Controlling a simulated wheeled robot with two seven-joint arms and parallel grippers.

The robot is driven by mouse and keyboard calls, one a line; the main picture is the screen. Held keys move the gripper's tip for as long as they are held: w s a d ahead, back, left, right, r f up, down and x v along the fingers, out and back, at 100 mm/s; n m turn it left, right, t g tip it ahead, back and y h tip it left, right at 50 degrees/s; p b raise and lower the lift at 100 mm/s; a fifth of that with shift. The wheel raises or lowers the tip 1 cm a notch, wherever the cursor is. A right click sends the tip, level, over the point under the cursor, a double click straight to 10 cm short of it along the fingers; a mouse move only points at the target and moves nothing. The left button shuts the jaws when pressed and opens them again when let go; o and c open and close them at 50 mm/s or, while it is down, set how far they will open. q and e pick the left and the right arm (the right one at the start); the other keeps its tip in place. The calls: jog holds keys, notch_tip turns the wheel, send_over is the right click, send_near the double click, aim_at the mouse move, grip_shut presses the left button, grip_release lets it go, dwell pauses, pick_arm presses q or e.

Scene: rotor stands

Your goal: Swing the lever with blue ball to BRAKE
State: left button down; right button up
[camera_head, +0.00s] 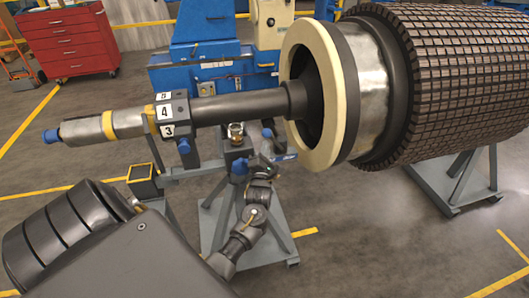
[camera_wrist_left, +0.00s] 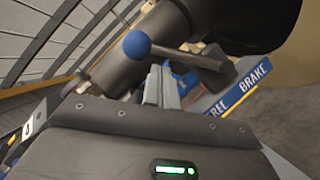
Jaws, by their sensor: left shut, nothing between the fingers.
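The lever's blue ball (camera_wrist_left: 137,44) shows in the left wrist view, left of and above my fingertips. Its grey arm (camera_wrist_left: 190,56) runs right to a dark pivot block. The blue plate (camera_wrist_left: 236,94) beside it reads FREE at its lower end and BRAKE at its upper end. The ball end lies away from the plate. In the head view the ball (camera_head: 267,133) seems to be the small blue spot above my left gripper (camera_head: 262,165). That gripper, also in the wrist view (camera_wrist_left: 164,86), is shut and empty, close under the lever; contact cannot be told. My right gripper is out of view.
The rotor shaft (camera_head: 240,107) passes just above and behind the lever, ending at a cream-rimmed disc (camera_head: 333,130). A numbered block (camera_head: 170,114) stands left. A grey stand (camera_head: 222,238) is below. A blue knob (camera_head: 240,167) sits left of my gripper.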

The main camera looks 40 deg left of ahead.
pick_arm(q)
jog(key=shift+w+a+r, duration=0.1)
jog(key=shift+w+a, duration=0.15)
jog(key=shift+w, duration=0.05)
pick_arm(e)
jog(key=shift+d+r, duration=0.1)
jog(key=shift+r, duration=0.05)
pick_arm(q)
jog(key=shift+r, duration=0.15)
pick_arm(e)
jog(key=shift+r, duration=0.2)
pick_arm(q)
jog(key=shift+w+d+r+m+p, duration=0.1)
jog(key=shift+w+r+m+p, duration=0.05)
jog(key=shift+m+p, duration=0.3)
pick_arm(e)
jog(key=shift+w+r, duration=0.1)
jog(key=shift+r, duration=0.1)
